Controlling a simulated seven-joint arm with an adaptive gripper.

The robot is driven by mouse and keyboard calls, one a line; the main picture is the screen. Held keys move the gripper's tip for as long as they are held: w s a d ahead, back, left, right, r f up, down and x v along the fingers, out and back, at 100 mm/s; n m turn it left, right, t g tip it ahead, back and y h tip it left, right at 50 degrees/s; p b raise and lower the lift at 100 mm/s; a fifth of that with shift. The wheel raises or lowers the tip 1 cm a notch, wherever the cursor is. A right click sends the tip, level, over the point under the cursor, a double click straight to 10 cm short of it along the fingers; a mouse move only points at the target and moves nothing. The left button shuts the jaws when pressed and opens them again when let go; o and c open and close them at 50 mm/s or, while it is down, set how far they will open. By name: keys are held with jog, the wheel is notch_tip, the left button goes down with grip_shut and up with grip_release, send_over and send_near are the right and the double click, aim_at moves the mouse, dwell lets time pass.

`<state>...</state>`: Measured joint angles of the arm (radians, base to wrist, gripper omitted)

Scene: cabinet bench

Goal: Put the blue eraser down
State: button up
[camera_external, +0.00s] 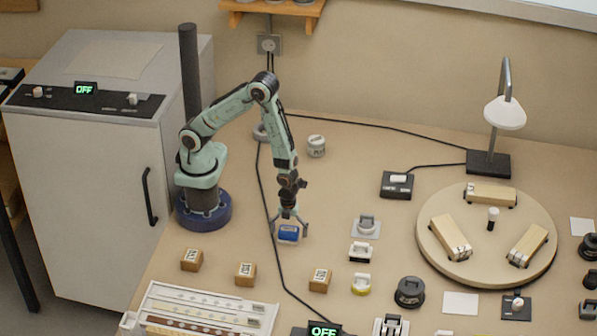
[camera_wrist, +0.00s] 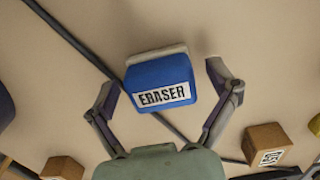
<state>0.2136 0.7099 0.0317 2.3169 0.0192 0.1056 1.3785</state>
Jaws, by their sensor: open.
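The blue eraser (camera_external: 288,234) has a white "ERASER" label and a pale top edge. It rests on the bench near the black cable, below my arm. It also shows in the wrist view (camera_wrist: 160,82), between my fingertips. My gripper (camera_external: 290,222) is open around the eraser, and in the wrist view my gripper (camera_wrist: 168,88) has a finger on each side with visible gaps to the eraser. Whether its underside fully touches the bench is hard to see.
Wooden blocks (camera_external: 245,273) stand in front of the eraser. A black cable (camera_external: 262,190) runs close by on its left. A round turntable (camera_external: 440,255) with wooden blocks and a lamp (camera_external: 488,163) are to the right.

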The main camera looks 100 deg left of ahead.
aim_at(289, 228)
notch_tip(289, 228, up, 11)
jog(key=shift+r, duration=0.1)
jog(key=s+a+r+n, duration=0.3)
jog(key=s+r+n, duration=0.3)
jog(key=n, duration=0.3)
jog(key=s+a+r+n, duration=0.3)
jog(key=s+r+n, duration=0.4)
jog(key=n, duration=0.3)
jog(key=shift+s+a+y, duration=0.35)
jog(key=shift+s+y, duration=0.05)
jog(key=shift+s, duration=0.3)
